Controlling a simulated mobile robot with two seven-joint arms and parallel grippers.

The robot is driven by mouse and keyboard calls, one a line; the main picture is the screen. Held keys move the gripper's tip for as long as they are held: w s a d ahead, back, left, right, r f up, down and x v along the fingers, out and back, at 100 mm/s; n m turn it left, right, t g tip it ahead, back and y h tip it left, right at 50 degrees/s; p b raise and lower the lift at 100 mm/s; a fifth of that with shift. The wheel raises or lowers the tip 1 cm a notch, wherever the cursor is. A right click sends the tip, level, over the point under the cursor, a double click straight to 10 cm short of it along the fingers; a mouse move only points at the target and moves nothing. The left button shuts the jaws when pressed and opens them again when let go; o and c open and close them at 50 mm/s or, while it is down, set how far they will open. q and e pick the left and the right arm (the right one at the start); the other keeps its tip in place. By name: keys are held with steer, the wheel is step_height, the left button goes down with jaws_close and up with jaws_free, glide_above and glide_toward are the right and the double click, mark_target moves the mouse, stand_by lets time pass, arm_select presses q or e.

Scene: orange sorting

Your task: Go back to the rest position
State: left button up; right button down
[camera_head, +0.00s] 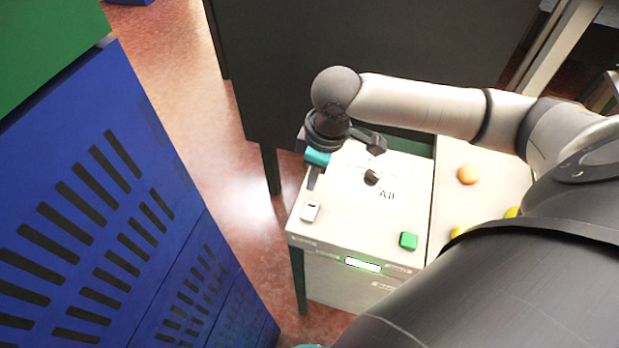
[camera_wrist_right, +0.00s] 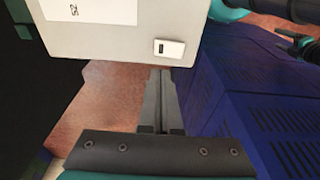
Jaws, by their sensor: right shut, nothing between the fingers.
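My right arm comes in from the right of the head view and bends down at a dark round joint. My right gripper (camera_head: 313,181), with a teal band, is over the left edge of the control panel (camera_head: 335,228). In the right wrist view its two fingers (camera_wrist_right: 160,100) lie together, shut, with nothing between them.
The panel has a dark knob (camera_head: 371,177), a green button (camera_head: 408,240) and a white switch (camera_head: 310,211). An orange (camera_head: 469,174) lies on the surface to its right. Blue slatted crates (camera_head: 110,230) stand at left. A dark panel (camera_head: 350,40) stands behind. Floor (camera_head: 200,110) shows between.

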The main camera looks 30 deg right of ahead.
stand_by(0.3)
steer(key=s+a+f+m+t+y, duration=0.1)
steer(key=s+a, duration=0.2)
steer(key=a, duration=0.3)
steer(key=s+a+f+t+y, duration=0.1)
steer(key=s+a+f, duration=0.15)
steer(key=a, duration=0.25)
steer(key=s+d+f+m+h, duration=0.1)
steer(key=s+d+m+h, duration=0.2)
steer(key=s+d+m, duration=0.4)
step_height(320, 180, down, 30)
steer(key=s+a+n+g+b, duration=0.1)
steer(key=s+n+b, duration=0.15)
steer(key=b, duration=0.55)
steer(key=s+d+f+b, duration=0.1)
steer(key=s+f+b, duration=0.3)
steer(key=s+f, duration=0.4)
steer(key=s+d+f+g+b, duration=0.1)
steer(key=s+f+b, duration=0.3)
steer(key=f, duration=1)
steer(key=s, duration=0.3)
steer(key=shift+s+d, duration=0.3)
steer(key=shift+s, duration=0.05)
